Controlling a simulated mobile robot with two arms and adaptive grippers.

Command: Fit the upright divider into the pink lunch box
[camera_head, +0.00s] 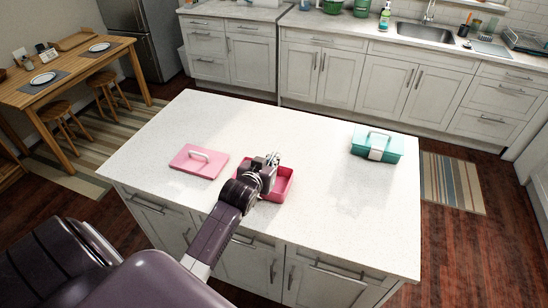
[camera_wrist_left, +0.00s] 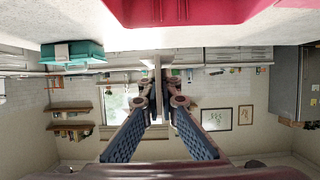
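The pink lunch box (camera_head: 287,186) stands open on the white island counter, and its pink wall also fills the top of the left wrist view (camera_wrist_left: 190,10). Its pink lid (camera_head: 186,165) with a white handle lies apart to the left. My left gripper (camera_head: 270,163) is over the box and hides its left and far parts. In the left wrist view its fingers (camera_wrist_left: 157,100) close on a thin pale upright piece, seen nearly edge-on, which appears to be the divider (camera_wrist_left: 157,64). The box's interior is mostly hidden. My right gripper is in neither view.
A closed teal lunch box (camera_head: 377,145) with a pale latch stands at the right of the white counter (camera_head: 330,225). The counter is clear between the boxes and along the front right. A sink counter runs behind; a wooden table stands at the left.

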